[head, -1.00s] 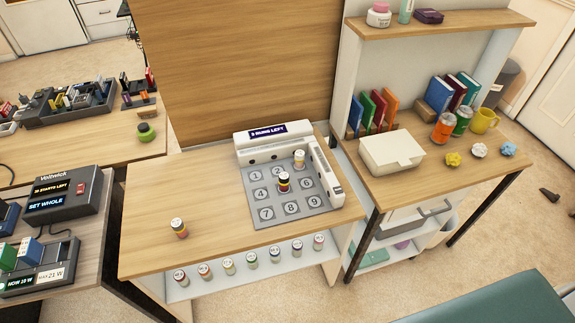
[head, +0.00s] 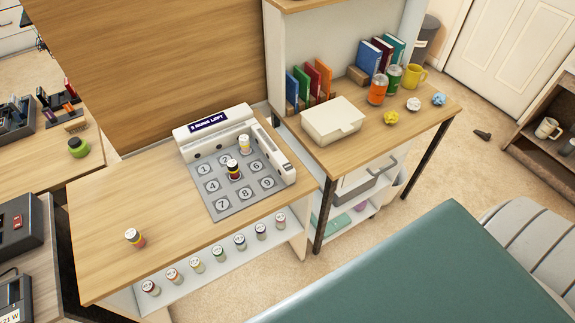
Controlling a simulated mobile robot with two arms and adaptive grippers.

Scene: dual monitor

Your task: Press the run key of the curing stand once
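The curing stand stands on the wooden desk, with a grey plate (head: 228,207) of numbered spots, a white back housing (head: 213,134) and a white bar (head: 271,152) along its right side. A dark display (head: 208,122) on the housing seems to read "3 RUNS LEFT". A small dark-banded bottle (head: 234,171) stands upright on the middle spot. Another white-capped bottle (head: 244,145) stands at the plate's back right corner, covering its number. Small dark marks show on the housing and bar, but I cannot tell which is the run key. Neither gripper is in view.
A lone bottle (head: 135,238) stands on the desk's left part; bare desktop (head: 140,195) surrounds it. Several bottles line the shelf below (head: 220,260). A side table at right holds a white box (head: 332,121), cans and books. A green padded surface (head: 400,270) fills the lower right.

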